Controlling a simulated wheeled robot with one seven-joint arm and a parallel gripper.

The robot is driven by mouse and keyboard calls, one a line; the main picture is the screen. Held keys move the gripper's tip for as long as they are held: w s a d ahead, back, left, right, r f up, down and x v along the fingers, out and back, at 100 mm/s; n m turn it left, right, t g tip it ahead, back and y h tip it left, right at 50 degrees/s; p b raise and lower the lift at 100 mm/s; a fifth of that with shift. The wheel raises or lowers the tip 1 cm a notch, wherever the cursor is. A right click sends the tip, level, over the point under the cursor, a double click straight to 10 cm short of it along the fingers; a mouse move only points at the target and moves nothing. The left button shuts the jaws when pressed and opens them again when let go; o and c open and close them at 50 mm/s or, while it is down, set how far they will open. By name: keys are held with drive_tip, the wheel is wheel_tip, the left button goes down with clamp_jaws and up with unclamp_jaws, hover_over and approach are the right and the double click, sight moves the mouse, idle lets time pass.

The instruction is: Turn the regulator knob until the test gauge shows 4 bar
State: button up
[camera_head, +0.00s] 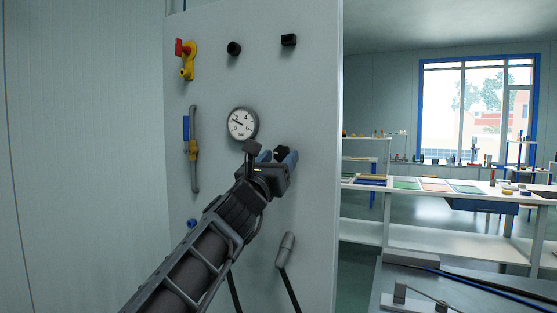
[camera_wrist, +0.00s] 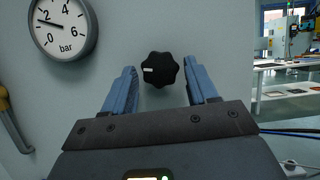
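The test gauge (camera_wrist: 62,28), round with a white face marked in bar, is at the upper left of the wrist view. It also shows on the panel in the head view (camera_head: 241,123). Its needle points left and slightly up, between 0 and 2 and nearer 2. The black lobed regulator knob (camera_wrist: 161,69) has a white mark pointing left; it also shows in the head view (camera_head: 282,152). My gripper (camera_wrist: 159,72) is open, its blue fingers either side of the knob in the picture with visible gaps. I cannot tell whether the fingertips reach its depth.
The panel (camera_head: 262,75) also carries a yellow valve with a red handle (camera_head: 187,57), two black fittings along the top, a brass-coloured pipe valve with a blue handle (camera_head: 192,149) and a grey lever (camera_head: 286,250). Benches with parts (camera_head: 440,187) stand to the right, beyond the panel's edge.

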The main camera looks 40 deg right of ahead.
drive_tip(key=c, duration=0.8)
drive_tip(key=shift+n, duration=0.3)
